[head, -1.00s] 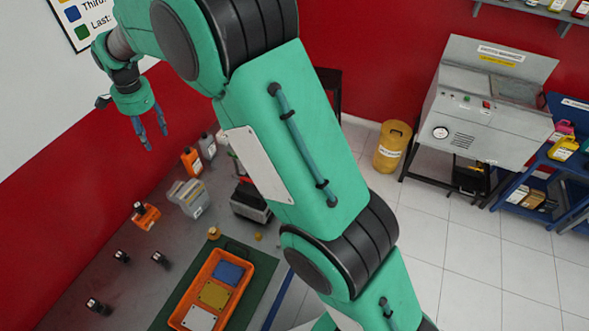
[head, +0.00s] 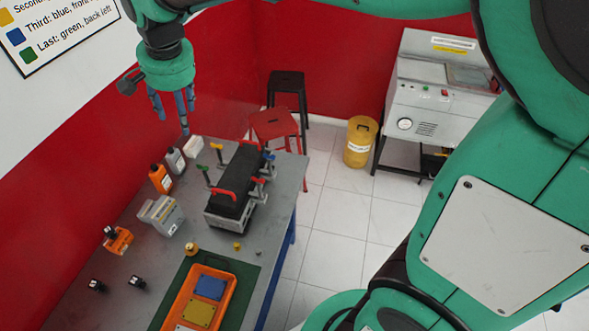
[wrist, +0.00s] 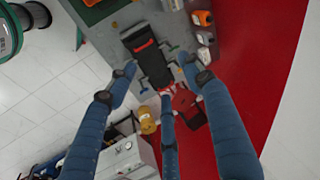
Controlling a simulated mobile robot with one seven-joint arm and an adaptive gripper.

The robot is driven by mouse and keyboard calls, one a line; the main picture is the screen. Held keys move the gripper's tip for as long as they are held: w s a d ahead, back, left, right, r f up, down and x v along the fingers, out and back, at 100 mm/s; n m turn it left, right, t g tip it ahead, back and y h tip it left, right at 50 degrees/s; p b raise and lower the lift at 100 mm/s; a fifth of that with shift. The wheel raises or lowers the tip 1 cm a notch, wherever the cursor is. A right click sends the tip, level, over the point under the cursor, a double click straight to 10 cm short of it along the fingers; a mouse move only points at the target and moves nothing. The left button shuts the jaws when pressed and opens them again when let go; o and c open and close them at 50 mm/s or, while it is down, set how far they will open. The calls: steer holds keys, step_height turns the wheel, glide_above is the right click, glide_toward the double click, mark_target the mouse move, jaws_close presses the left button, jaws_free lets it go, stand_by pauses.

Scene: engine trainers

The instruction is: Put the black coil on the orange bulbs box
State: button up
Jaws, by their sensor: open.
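Small black coil-like parts stand on the grey workbench in the head view, one at the left (head: 97,285) and one to its right (head: 137,281). I cannot tell which is the task's black coil. A small orange box (head: 120,242), likely the bulbs box, lies behind them near the wall. Another small black part (head: 109,231) shows at its upper left edge; I cannot tell whether it rests on the box. My gripper (head: 174,115) is open and empty, high above the far end of the bench, fingers down. In the wrist view my gripper (wrist: 160,76) has its fingers spread.
A black engine block (head: 235,188) with coloured handles stands on the bench. An orange tray (head: 227,290) with coloured plates lies on a green mat (head: 246,280). A red stool (head: 275,124) stands beyond.

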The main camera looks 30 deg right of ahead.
steer(key=s+d+n, duration=0.2)
steer(key=s+d, duration=0.3)
steer(key=s, duration=0.4)
steer(key=s+d+f+n+t, duration=0.1)
steer(key=s+d, duration=0.4)
steer(key=s, duration=0.5)
steer(key=s+d+f+n+t, duration=0.1)
steer(key=s+d, duration=0.4)
steer(key=s, duration=0.5)
steer(key=shift+d+n+h, duration=0.25)
steer(key=shift+n+h, duration=0.15)
steer(key=shift+n, duration=0.4)
step_height(320, 180, down, 10)
steer(key=b, duration=1)
steer(key=shift+f, duration=0.15)
